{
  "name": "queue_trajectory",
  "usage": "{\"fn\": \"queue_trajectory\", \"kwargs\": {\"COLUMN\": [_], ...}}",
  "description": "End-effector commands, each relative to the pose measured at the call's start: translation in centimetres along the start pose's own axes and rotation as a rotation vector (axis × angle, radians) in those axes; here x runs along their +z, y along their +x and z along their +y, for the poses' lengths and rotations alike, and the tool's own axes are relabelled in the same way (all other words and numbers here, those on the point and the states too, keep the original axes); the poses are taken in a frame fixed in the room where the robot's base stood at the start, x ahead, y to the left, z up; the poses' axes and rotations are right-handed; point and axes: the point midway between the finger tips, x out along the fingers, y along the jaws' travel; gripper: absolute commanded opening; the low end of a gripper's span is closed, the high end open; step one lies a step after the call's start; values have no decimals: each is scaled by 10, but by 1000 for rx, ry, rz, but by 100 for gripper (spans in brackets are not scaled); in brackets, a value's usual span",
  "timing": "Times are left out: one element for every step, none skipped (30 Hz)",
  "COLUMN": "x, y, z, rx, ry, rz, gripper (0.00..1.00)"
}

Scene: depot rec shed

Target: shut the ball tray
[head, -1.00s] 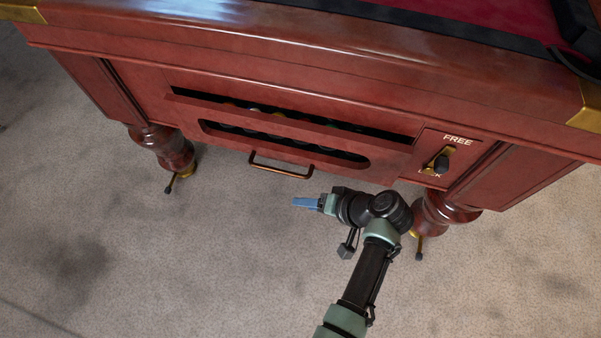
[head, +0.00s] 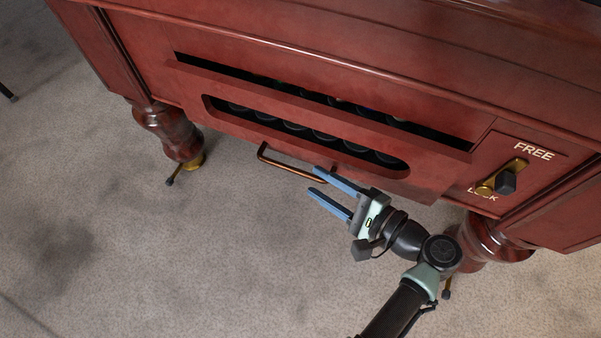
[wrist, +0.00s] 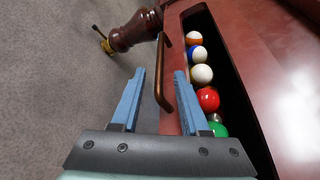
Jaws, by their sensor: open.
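The ball tray (head: 300,150) is a red-brown wooden drawer front with a long slot, set in the side of the pool table. It stands out a little, with a dark gap along its top edge. A copper-coloured bar handle (head: 285,165) is fixed low on its front; it also shows in the wrist view (wrist: 162,75). My gripper (head: 318,182) is open, its two blue fingers pointing left towards the handle's right end. In the wrist view the handle lies ahead, between the lines of the fingers (wrist: 157,90). I cannot tell whether a finger touches it.
Several pool balls (wrist: 202,74) lie in the tray. A FREE/LOCK lever (head: 505,183) is on the panel to the right. Turned table legs (head: 170,130) stand on either side. The grey carpet (head: 130,260) in front is clear.

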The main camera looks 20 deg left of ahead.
Motion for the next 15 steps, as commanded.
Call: {"fn": "queue_trajectory", "kwargs": {"x": [-1,-1,-2,-1,-1,-1,-1,-1,-1,-1,-1,-1,-1,0,0], "y": [13,19,26,31,36,41,45,48,52,54,56,57,58,59,60], "z": [4,4,4,4,4,3,3,2,2,2,1,1,0,0,0], "rx": [2,3,2,2,1,1,1,1,1,1,0,0,0,0,0], "ry": [-3,-2,-2,-3,-3,-2,-2,-2,-3,-3,-3,-2,-2,-2,-1], "rz": [-4,-4,-3,-3,-2,-2,-1,-1,-2,-1,0,1,1,1,1], "gripper": [45,45,45,45,45,45,45,45,45,45,45,45,45,45,45]}}
